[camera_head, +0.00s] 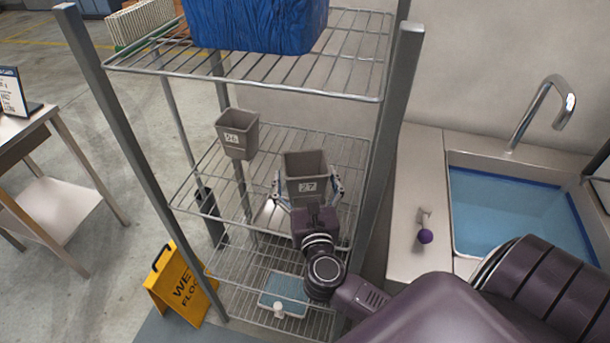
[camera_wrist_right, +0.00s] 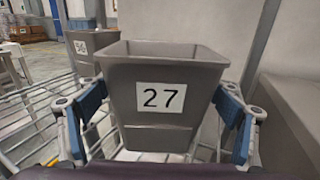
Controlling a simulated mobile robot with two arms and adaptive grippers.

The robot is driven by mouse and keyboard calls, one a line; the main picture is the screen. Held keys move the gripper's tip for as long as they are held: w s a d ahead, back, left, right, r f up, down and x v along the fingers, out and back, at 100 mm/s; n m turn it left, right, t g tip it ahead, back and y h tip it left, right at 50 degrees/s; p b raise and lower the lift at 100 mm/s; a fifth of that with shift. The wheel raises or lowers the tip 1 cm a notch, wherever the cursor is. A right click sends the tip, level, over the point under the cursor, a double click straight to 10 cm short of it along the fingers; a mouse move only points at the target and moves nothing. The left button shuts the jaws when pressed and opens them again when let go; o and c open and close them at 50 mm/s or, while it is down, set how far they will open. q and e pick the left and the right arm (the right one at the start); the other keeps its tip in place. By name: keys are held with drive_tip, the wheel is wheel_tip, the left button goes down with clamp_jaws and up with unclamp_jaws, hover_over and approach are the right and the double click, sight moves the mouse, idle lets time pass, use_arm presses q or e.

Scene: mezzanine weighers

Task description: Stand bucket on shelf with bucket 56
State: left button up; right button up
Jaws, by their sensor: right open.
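The grey bucket labelled 27 (camera_head: 304,166) is upright at the right part of the wire shelf's middle level (camera_head: 265,150). It fills the middle of the right wrist view (camera_wrist_right: 160,120). My right gripper (camera_head: 307,186) is open, with one finger on each side of bucket 27. In the wrist view, small gaps show between its blue pads and the bucket walls. Bucket 56 (camera_head: 238,134), also grey, stands upright on the same level to the left, and shows behind at the left in the wrist view (camera_wrist_right: 84,62). My left gripper is not in view.
A blue bin (camera_head: 255,25) sits on the upper wire level above. Shelf posts stand left (camera_head: 130,140) and right (camera_head: 385,140). A blue tray (camera_head: 285,290) lies on the lower level. A sink (camera_head: 510,210) is right; a yellow wet-floor sign (camera_head: 180,285) is left.

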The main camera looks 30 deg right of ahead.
sight(307, 190)
drive_tip(key=v, duration=0.3)
drive_tip(key=b+v, duration=0.1)
drive_tip(key=v, duration=0.1)
drive_tip(key=shift+s+a+f, duration=0.15)
drive_tip(key=shift+s+f, duration=0.05)
drive_tip(key=shift+s, duration=0.15)
drive_tip(key=shift+s+a+r+b, duration=0.1)
drive_tip(key=shift+s+a+b, duration=0.25)
drive_tip(key=shift+s, duration=0.3)
